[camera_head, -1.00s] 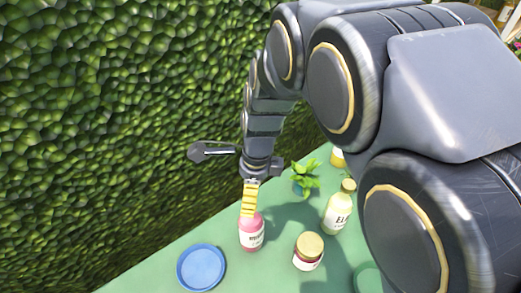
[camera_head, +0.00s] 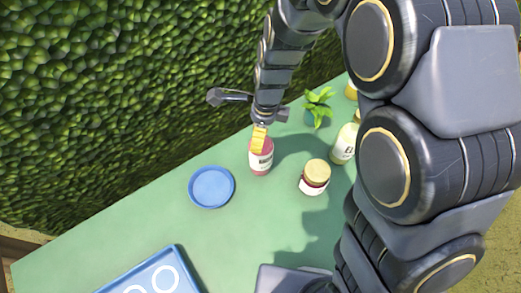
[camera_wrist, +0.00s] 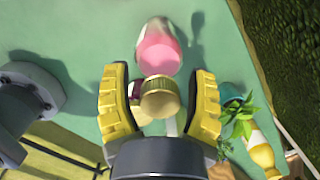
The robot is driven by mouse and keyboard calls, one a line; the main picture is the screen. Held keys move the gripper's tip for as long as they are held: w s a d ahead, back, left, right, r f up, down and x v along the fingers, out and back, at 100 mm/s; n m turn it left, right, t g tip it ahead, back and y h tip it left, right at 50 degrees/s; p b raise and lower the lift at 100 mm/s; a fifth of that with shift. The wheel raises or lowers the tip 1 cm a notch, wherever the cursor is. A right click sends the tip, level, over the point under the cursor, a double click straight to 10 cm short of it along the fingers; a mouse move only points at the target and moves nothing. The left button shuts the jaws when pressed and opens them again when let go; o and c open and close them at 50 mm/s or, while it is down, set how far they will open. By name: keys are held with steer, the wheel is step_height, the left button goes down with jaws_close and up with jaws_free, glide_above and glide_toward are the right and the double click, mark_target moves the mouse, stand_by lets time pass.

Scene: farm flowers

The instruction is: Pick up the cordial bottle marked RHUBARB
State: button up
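The pink bottle (camera_head: 262,160) stands upright on the green table, with a pale label too small to read here. My gripper (camera_head: 259,138) is directly over its top and hides the cap in the head view. In the wrist view my gripper (camera_wrist: 161,72) is open, its yellow fingers apart. A gold cap (camera_wrist: 160,100), which seems to be the bottle's, lies between the fingers with a gap on each side. The bottle's pink body (camera_wrist: 160,50) shows beyond it.
A gold-lidded jar (camera_head: 314,179) stands right of the bottle. A pale yellow bottle (camera_head: 345,146) and a potted plant (camera_head: 319,100) stand further right. A blue plate (camera_head: 212,188) and a blue tray (camera_head: 178,255) lie left and front. A hedge (camera_head: 100,100) rises behind.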

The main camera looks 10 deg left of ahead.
jaws_close()
steer(key=shift+r, duration=0.15)
